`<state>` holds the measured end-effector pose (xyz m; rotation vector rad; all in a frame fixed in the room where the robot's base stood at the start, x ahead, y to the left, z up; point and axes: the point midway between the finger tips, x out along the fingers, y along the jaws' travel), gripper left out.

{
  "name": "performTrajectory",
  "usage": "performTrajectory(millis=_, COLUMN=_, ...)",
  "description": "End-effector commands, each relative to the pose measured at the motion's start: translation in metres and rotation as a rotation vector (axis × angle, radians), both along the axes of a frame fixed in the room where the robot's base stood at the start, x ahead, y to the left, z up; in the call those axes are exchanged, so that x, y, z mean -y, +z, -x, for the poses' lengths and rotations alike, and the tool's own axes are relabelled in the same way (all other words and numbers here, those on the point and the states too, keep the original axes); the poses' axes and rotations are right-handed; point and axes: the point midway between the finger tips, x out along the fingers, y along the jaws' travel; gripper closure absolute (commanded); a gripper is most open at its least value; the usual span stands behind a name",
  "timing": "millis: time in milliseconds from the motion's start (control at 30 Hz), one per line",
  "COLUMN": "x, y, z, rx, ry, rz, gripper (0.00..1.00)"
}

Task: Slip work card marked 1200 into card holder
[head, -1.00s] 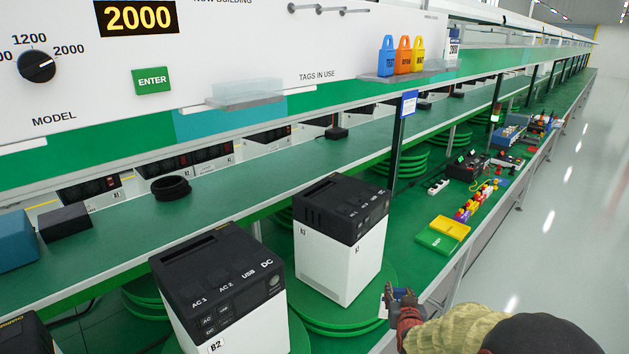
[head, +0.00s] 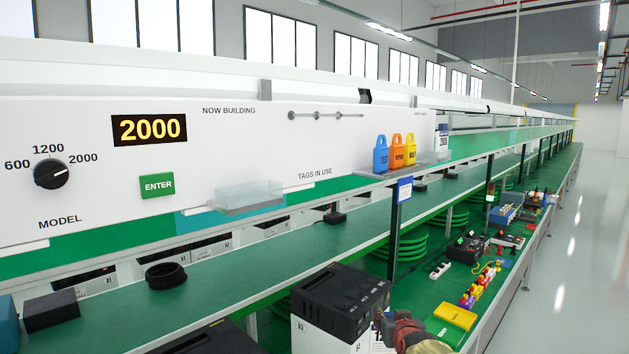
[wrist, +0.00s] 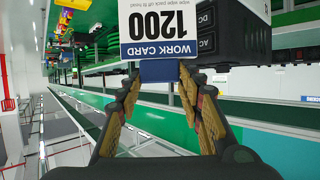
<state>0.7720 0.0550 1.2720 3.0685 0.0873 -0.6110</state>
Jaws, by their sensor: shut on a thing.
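The white work card marked 1200 (wrist: 158,28) has a blue WORK CARD band and shows upside down in the wrist view. My gripper (wrist: 162,72) is shut on its blue edge. In the head view the card (head: 378,336) is partly hidden by my gripper (head: 386,322) and shows beside a black-topped power unit, low in the picture. A card marked 2000 (head: 442,138) stands upright at the right end of the white panel, at what looks like a clear card holder; the holder's outline is hard to make out.
Blue, orange and yellow tags (head: 396,152) stand on a small shelf left of the 2000 card. A clear tray (head: 248,198) juts from the panel. A dark post with a blue sign (head: 404,190) rises near my gripper. Power units (head: 340,290) stand below the green shelf.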

Motion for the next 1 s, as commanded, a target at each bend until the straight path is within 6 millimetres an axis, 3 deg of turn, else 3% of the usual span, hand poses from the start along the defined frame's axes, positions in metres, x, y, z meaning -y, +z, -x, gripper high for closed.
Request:
performTrajectory(millis=100, x=-0.004, y=0.015, z=0.000, rx=0.005, ry=0.011, rz=-0.003, gripper=1.00)
performTrajectory(millis=400, x=-0.010, y=0.032, z=-0.001, rx=0.002, ry=0.025, rz=-0.002, gripper=1.00)
performTrajectory(millis=1000, x=-0.044, y=0.136, z=0.010, rx=0.001, ry=0.125, rz=-0.002, gripper=1.00)
